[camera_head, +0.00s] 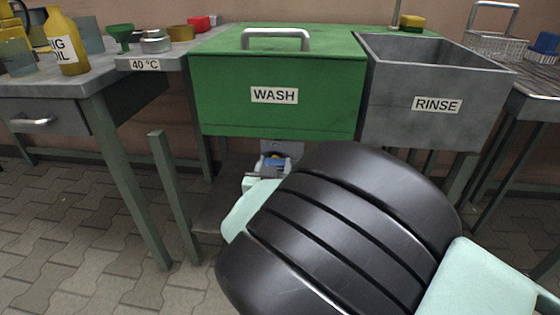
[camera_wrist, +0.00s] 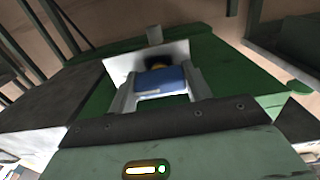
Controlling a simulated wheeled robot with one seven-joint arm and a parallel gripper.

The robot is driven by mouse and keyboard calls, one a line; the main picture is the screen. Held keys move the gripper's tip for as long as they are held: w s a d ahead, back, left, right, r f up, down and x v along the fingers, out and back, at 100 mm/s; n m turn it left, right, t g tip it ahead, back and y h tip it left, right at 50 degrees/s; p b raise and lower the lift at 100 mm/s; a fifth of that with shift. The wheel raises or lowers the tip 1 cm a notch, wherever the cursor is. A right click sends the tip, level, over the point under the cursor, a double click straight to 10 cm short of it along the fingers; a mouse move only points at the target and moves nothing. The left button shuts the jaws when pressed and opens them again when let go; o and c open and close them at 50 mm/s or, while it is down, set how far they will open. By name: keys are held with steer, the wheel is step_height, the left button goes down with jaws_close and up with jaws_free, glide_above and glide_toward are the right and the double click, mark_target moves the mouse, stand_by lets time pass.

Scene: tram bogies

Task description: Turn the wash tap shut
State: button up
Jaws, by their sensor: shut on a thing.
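The wash tap shows as a blue handle (camera_wrist: 162,81) in the wrist view, with a small dark and yellowish part just behind it and a pale plate behind that. My gripper (camera_wrist: 161,88) is shut on the blue handle, one finger at each side. In the head view the handle (camera_head: 273,162) is a small blue patch below the green wash tank (camera_head: 225,100), labelled WASH. My gripper (camera_head: 268,172) is there too, partly hidden by my dark arm. The tap's outlet cannot be made out.
A grey rinse tank (camera_head: 405,115) stands right of the wash tank. A grey bench (camera_head: 60,85) with a yellow oil bottle (camera_head: 62,45) is at the left. A green upright post (camera_head: 175,200) stands left of my gripper. Paved floor (camera_head: 80,230) is clear at the lower left.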

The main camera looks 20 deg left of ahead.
steer(key=o, duration=1)
steer(key=p+v, duration=0.5)
steer(key=v, duration=1.2)
steer(key=shift+s, duration=0.25)
